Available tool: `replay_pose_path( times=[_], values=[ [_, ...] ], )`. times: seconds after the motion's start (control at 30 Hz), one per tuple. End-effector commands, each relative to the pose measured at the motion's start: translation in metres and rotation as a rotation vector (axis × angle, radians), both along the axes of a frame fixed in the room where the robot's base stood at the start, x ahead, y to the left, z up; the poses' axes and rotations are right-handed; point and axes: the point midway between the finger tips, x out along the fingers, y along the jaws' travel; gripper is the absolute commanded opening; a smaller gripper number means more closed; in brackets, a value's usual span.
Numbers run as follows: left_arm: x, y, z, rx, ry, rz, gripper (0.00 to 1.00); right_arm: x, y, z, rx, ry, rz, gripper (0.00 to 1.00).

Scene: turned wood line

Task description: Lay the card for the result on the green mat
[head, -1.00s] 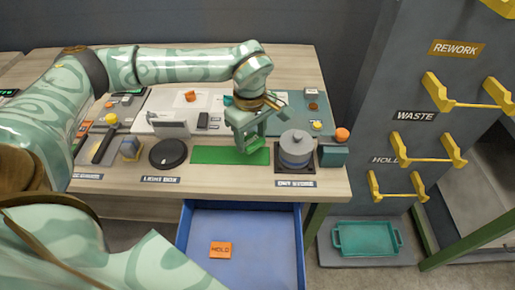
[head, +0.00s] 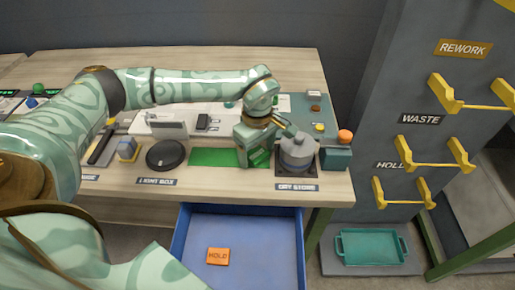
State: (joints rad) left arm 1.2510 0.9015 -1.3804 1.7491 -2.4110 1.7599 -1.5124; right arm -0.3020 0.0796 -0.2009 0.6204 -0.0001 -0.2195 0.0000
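The green mat (head: 208,157) lies flat near the front of the bench, between a black round disc and a grey lidded pot. My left gripper (head: 258,163) is low over the mat's right end, close beside the pot. Its fingers point down. A bright green patch shows between them, and I cannot tell whether it is a held card or the mat, nor whether the fingers are closed. An orange card marked HOLD (head: 218,256) lies in the open blue drawer (head: 260,227) below the bench. My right gripper is not in view.
The black disc (head: 166,155) stands left of the mat. The grey pot (head: 298,153) and a teal block with an orange knob (head: 338,152) stand right of it. A teal tray (head: 371,247) and yellow racks (head: 430,152) are further right.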

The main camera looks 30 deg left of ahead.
Motion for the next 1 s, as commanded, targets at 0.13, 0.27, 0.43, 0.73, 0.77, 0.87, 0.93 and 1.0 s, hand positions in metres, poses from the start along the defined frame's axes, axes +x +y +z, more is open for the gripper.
replay_pose_path(
  times=[0.13, 0.27, 0.43, 0.73, 0.77, 0.87, 0.93, 1.0],
  values=[
    [0.000, 0.000, 0.000, 0.000, 0.000, 0.000, 0.75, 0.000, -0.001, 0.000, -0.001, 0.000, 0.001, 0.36],
    [0.000, 0.000, 0.003, 0.000, -0.001, 0.000, 0.75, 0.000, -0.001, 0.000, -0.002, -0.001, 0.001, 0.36],
    [0.001, 0.000, 0.033, 0.001, -0.006, 0.001, 0.75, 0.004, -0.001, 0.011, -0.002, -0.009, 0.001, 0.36],
    [0.000, 0.000, 0.102, 0.000, -0.005, 0.000, 0.75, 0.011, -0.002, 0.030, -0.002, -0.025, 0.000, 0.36],
    [0.000, 0.000, 0.107, 0.000, -0.005, 0.000, 0.75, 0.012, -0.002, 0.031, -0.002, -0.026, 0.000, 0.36],
    [0.000, 0.000, 0.118, 0.001, -0.002, 0.001, 0.75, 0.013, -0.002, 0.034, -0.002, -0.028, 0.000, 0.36],
    [0.000, 0.000, 0.122, 0.000, -0.001, 0.000, 0.75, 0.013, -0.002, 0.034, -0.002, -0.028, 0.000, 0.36],
    [0.000, 0.000, 0.123, 0.000, 0.000, 0.000, 0.75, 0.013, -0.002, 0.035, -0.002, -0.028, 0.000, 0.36]
  ],
)
